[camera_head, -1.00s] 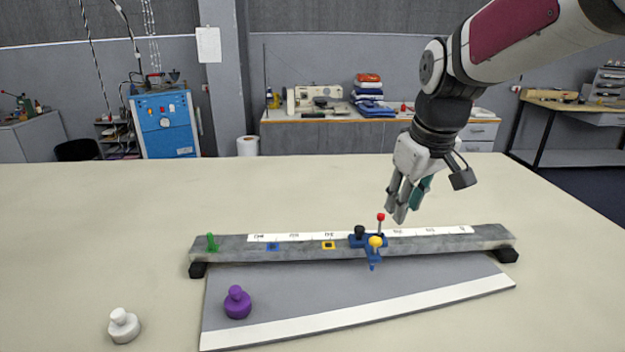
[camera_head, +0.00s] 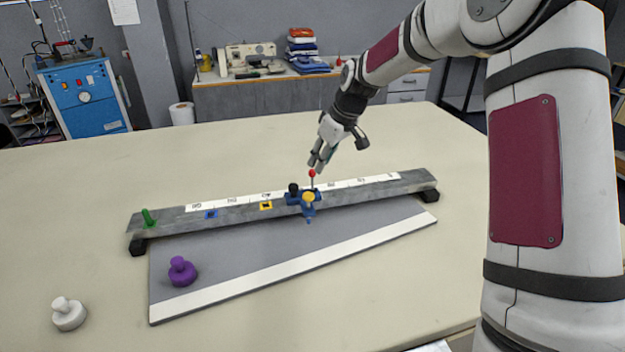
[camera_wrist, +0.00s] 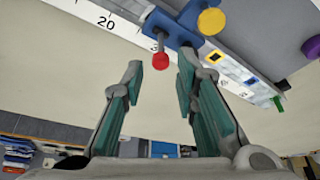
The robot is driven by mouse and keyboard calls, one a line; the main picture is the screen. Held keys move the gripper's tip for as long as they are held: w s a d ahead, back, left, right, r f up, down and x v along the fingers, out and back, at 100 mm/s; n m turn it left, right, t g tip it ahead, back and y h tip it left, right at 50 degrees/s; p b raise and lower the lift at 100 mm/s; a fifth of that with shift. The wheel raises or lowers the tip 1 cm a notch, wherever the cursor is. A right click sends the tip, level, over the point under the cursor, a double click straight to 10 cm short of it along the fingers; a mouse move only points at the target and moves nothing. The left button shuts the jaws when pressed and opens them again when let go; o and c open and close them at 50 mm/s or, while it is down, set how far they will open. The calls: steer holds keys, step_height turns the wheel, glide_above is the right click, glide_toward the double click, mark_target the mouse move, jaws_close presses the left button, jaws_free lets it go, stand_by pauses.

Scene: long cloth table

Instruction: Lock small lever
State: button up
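A blue slider (camera_head: 308,208) sits on the long grey rail (camera_head: 385,188). It carries a small upright lever with a red knob (camera_head: 312,173), a black knob (camera_head: 293,188) and a yellow knob (camera_head: 308,197). My gripper (camera_head: 315,161) is just behind and above the red knob in the head view. In the wrist view my gripper (camera_wrist: 161,66) is open and empty, with its two fingertips either side of the red knob (camera_wrist: 160,61). Whether they touch it, I cannot tell. The yellow knob (camera_wrist: 211,21) is farther up in that view.
A green peg (camera_head: 148,218) stands at the rail's left end. A purple knobbed piece (camera_head: 182,271) rests on the grey board (camera_head: 220,254) before the rail. A white knobbed piece (camera_head: 68,314) stands on the table at front left. The table behind the rail is clear.

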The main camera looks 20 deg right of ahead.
mark_target(315, 173)
steer(key=x, duration=0.8)
steer(key=shift+w+a+f, duration=0.1)
steer(key=shift+a+f, duration=0.05)
steer(key=shift+f, duration=0.2)
steer(key=shift+c, duration=0.2)
jaws_close()
